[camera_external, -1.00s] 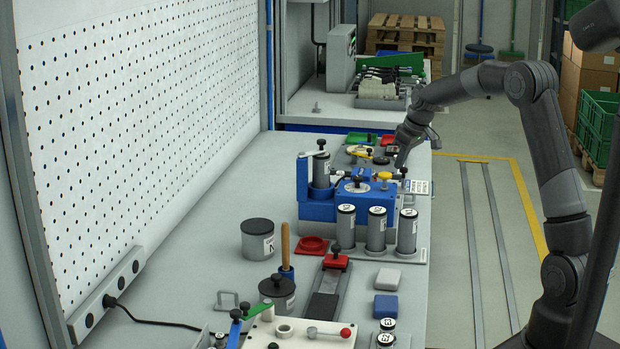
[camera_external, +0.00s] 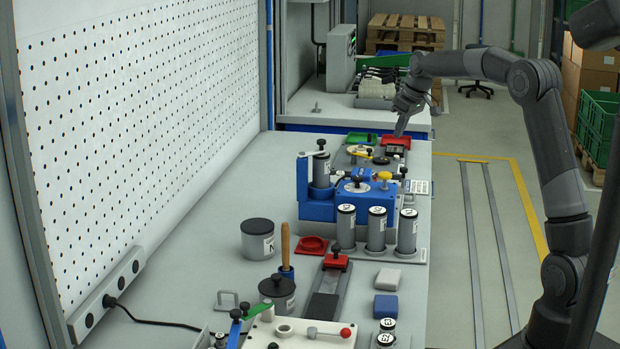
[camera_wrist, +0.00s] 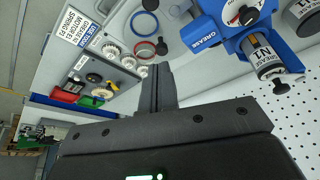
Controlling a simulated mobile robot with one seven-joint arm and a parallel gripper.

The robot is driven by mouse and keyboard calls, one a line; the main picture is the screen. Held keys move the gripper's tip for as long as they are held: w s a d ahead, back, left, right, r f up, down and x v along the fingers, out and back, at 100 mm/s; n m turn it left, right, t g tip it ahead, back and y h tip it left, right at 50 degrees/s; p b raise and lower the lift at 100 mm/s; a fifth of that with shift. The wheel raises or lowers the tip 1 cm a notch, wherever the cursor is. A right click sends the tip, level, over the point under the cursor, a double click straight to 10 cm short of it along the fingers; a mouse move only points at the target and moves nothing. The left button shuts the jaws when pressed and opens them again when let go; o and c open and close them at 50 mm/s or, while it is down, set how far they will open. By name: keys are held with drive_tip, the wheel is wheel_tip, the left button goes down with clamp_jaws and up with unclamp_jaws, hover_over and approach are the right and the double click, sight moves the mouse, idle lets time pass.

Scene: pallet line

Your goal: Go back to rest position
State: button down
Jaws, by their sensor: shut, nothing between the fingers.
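My gripper (camera_external: 399,131) is shut and empty. It is above the far end of the workbench (camera_external: 205,225), near the red tray (camera_external: 396,141), with clear air around it. In the wrist view my gripper (camera_wrist: 155,72) points toward the bench, its fingers closed together. The blue grease station (camera_external: 322,207) stands nearer the camera; it also shows at the upper right of the wrist view (camera_wrist: 215,18).
Three grey labelled canisters (camera_external: 377,230) stand in front of the blue station. A green tray (camera_external: 361,138) is beside the red one. A pegboard wall (camera_external: 140,120) bounds the bench on the left. The floor (camera_external: 500,220) to the right is open.

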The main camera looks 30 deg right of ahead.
drive_tip(key=shift+s+r, duration=0.15)
drive_tip(key=shift+r, duration=0.3)
drive_tip(key=shift+s, duration=0.1)
drive_tip(key=s+a+r+m, duration=0.1)
drive_tip(key=s+a+r, duration=0.15)
drive_tip(key=s, duration=0.75)
drive_tip(key=s+a+r+m, duration=0.1)
drive_tip(key=s+a+r, duration=0.15)
drive_tip(key=s, duration=0.75)
drive_tip(key=s+f+t, duration=0.1)
drive_tip(key=s+f, duration=0.2)
drive_tip(key=s, duration=0.7)
drive_tip(key=s+a+f+m+h, duration=0.1)
drive_tip(key=s+f, duration=0.3)
drive_tip(key=s, duration=0.7)
drive_tip(key=shift+s+a+f+m+t, duration=0.2)
drive_tip(key=shift+s+f+m+t, duration=0.1)
drive_tip(key=shift+t, duration=0.1)
